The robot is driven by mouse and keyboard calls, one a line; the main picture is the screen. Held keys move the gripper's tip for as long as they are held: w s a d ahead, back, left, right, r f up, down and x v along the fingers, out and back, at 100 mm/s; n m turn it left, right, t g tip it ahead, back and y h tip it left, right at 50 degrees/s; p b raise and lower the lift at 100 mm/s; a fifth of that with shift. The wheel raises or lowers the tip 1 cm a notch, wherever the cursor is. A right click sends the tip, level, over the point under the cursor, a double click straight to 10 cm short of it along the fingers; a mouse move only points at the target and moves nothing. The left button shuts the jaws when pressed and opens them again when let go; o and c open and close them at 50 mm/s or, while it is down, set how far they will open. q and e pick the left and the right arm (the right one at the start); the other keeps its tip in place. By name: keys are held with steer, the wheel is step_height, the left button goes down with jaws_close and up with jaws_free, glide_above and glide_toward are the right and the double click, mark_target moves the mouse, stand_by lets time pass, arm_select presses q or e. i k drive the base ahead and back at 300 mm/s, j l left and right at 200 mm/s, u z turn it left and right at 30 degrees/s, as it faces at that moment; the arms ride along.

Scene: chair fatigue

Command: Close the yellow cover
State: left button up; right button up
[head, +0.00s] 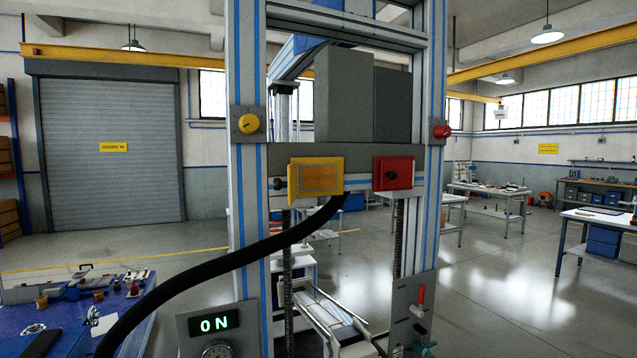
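The yellow cover (316,180) is a flat yellow plate with an orange-brown rectangle in its middle. It sits on the left part of the grey crossbar (361,158) of a tall frame in the head view. I cannot tell from this view whether it is fully shut. A thick black hose-like tube (225,262) curves up from the lower left and ends just below the cover's lower right corner. Whether it touches the cover is unclear. Neither of my grippers is in view.
A red box (393,174) with a dark knob sits right of the cover. Blue-striped uprights (249,85) flank the crossbar. A yellow button (249,123), a red button (441,131) and an "ON" display (214,323) are on the frame. A blue table (70,315) with tools stands lower left.

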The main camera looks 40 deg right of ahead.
mark_target(292, 184)
steer(key=i+z, duration=0.15)
steer(key=z, duration=0.3)
steer(key=i+j+z, duration=0.15)
steer(key=z, duration=0.25)
steer(key=i+j+z, duration=0.15)
steer(key=z, duration=0.3)
steer(key=i+j+z, duration=0.1)
steer(key=z, duration=0.35)
steer(key=i+j+z, duration=0.2)
steer(key=j+z, duration=0.2)
steer(key=j, duration=0.15)
